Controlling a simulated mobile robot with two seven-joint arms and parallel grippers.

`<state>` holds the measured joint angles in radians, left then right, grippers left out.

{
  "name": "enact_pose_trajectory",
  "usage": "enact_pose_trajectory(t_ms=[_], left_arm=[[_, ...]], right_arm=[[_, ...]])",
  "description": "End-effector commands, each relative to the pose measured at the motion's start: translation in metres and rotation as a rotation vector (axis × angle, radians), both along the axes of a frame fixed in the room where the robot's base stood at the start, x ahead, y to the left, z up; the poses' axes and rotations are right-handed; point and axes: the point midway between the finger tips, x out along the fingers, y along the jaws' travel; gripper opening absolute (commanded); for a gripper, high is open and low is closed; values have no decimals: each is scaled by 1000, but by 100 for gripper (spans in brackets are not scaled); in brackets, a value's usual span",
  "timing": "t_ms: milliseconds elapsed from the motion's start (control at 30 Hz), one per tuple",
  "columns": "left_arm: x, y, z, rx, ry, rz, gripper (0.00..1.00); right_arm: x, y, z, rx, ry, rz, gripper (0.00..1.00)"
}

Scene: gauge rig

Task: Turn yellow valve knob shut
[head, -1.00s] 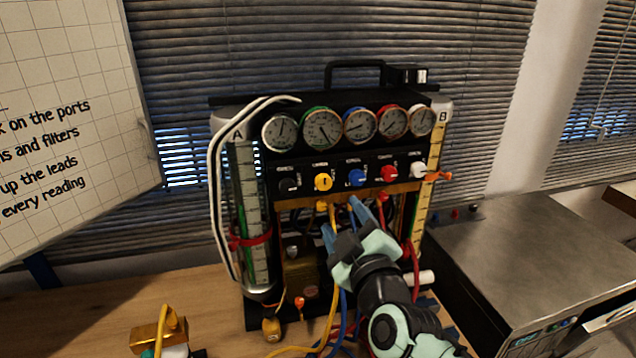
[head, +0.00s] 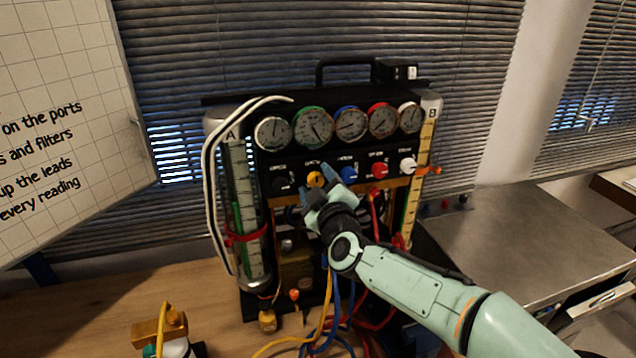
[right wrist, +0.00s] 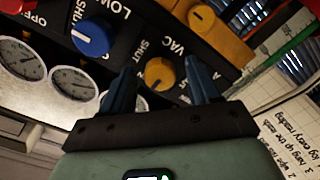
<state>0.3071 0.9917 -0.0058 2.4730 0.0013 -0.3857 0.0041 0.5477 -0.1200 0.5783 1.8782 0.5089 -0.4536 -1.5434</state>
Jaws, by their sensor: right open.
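The yellow valve knob (head: 315,179) sits on the black front panel of the gauge rig, in the row of knobs below the gauges. In the right wrist view the yellow knob (right wrist: 160,74) shows between the two blue fingers, with a mark on its face and the words SHUT and VAC beside it. My right gripper (head: 325,188) is open just in front of and below the knob. In the right wrist view the open right gripper (right wrist: 157,88) has a finger on each side of the knob; I cannot tell whether they touch it. My left gripper is out of view.
The blue knob (head: 348,174) is close on the right, with the red knob (head: 379,170) and white knob (head: 407,165) beyond. A black knob (head: 282,184) is on the left. Yellow, blue and red hoses hang below. A steel-topped unit (head: 520,235) stands at right.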

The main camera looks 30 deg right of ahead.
Motion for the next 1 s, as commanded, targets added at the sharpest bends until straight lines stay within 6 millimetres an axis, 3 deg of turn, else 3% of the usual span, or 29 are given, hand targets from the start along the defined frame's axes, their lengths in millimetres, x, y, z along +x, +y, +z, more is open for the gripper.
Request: enact_pose_trajectory(t_ms=[100,300,667,1000], left_arm=[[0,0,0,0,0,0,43],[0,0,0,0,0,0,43],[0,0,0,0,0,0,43],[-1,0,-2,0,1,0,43]], right_arm=[[0,0,0,0,0,0,61],[0,0,0,0,0,0,5],[0,0,0,46,-11,1,5],[0,1,0,273,-66,3,5]])
